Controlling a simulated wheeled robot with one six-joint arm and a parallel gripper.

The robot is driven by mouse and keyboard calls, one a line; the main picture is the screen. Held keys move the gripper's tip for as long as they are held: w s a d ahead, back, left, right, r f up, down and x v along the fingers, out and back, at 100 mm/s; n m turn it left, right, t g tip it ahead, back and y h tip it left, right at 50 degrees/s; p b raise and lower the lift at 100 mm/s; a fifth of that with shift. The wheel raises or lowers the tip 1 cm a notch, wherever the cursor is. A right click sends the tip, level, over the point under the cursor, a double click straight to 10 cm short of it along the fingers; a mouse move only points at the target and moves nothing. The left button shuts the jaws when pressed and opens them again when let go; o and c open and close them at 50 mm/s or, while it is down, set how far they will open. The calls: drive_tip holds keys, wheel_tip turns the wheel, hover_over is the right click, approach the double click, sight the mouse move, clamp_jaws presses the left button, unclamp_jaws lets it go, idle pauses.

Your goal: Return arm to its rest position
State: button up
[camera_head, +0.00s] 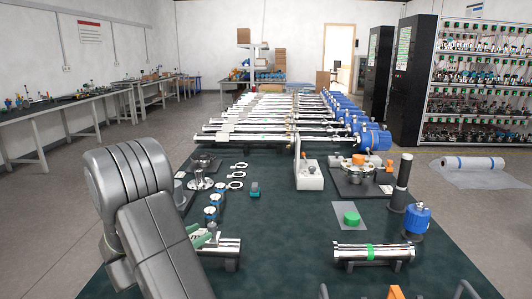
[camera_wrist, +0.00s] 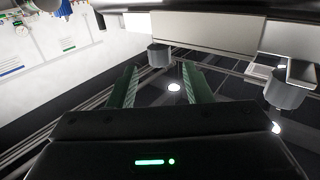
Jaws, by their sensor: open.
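My arm (camera_head: 145,215) rises large at the left front of the head view, folded over the near left of the green table. My gripper (camera_wrist: 160,82) shows in the wrist view with two green fingers spread apart and nothing between them. In the head view, green parts that look like its fingers show just right of my arm, partly hidden by it. Beside them a steel cylinder (camera_head: 226,246) lies on the table; I cannot tell whether they touch. The wrist view is tilted and shows grey metal parts beyond the fingers.
The green table (camera_head: 275,225) is clear in its middle. Several long tubes with blue heads (camera_head: 374,137) lie behind.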

sight(214, 228)
drive_tip(key=x, duration=0.5)
drive_tip(key=shift+w+d, duration=0.15)
drive_tip(key=shift+d, duration=0.1)
drive_tip(key=shift+w+f+n+t+y+b, duration=0.1)
drive_tip(key=shift+f+n+t+y+b, duration=0.2)
drive_tip(key=shift+y+b, duration=0.15)
drive_tip(key=shift+r+n+t+y+b, duration=0.1)
drive_tip(key=shift+n+t+y+b, duration=0.55)
drive_tip(key=shift+y+b, duration=0.2)
drive_tip(key=n+t+y+b, duration=0.2)
drive_tip(key=n+y+b, duration=0.1)
drive_tip(key=y, duration=0.2)
drive_tip(key=shift+n+b, duration=0.35)
drive_tip(key=n+y+b, duration=0.2)
drive_tip(key=y, duration=0.1)
drive_tip(key=n+y+b, duration=0.2)
drive_tip(key=y+b, duration=0.1)
drive_tip(key=y, duration=0.1)
drive_tip(key=shift+n+y+b, duration=0.3)
drive_tip(key=shift+n+b, duration=0.05)
drive_tip(key=shift+n, duration=0.05)
drive_tip(key=shift+r+n+g+y+b, duration=0.15)
drive_tip(key=shift+n+g+y, duration=0.1)
drive_tip(key=shift+n+y, duration=0.5)
drive_tip(key=shift+r+n+g+y+b, duration=0.15)
drive_tip(key=shift+n+y, duration=0.3)
drive_tip(key=shift+y, duration=0.6)
drive_tip(key=shift+f+n+g+y+p, duration=0.1)
drive_tip(key=shift+n+g+y+p, duration=1.3)
drive_tip(key=shift+y, duration=0.6)
